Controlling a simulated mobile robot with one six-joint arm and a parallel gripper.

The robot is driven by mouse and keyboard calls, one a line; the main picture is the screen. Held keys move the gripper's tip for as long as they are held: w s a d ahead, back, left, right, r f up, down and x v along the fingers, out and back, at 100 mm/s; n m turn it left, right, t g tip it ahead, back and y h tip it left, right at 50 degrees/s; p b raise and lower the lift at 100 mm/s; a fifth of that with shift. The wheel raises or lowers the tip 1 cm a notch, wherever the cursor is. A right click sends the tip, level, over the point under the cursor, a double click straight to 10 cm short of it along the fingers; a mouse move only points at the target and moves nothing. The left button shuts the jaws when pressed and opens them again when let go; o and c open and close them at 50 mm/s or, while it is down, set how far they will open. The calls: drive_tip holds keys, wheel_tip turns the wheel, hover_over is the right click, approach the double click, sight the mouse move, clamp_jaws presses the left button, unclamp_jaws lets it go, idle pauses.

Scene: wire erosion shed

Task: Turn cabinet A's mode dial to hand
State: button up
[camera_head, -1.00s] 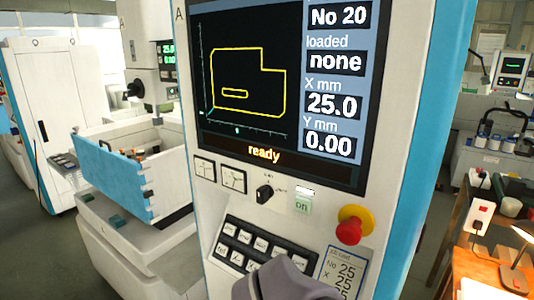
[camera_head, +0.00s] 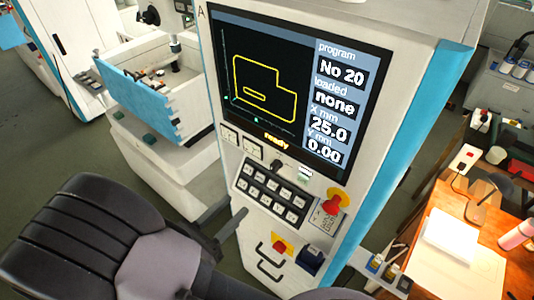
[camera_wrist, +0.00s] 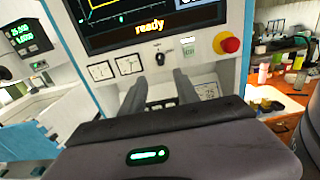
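Cabinet A (camera_head: 401,100), marked with an A at its top left corner, stands ahead with its screen lit and reading "ready". Its mode dial (camera_head: 277,166) is a small black knob below the screen; its labels are too small to read now. The dial also shows in the wrist view (camera_wrist: 159,57), above the fingertips. My gripper (camera_wrist: 159,78) is open and empty, its two fingers pointing at the panel a little below the dial, apart from it. In the head view my wrist fills the lower left.
A red emergency button (camera_head: 335,202) sits right of the dial, and a black keypad (camera_head: 268,193) below it. A small white switch block (camera_wrist: 187,49) is close to the dial's right. A wooden bench (camera_head: 440,245) with clutter stands at right.

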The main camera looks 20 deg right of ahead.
sight(272, 170)
drive_tip(key=p+x, duration=0.2)
drive_tip(key=x, duration=1.3)
drive_tip(key=shift+w+f, duration=0.1)
clamp_jaws()
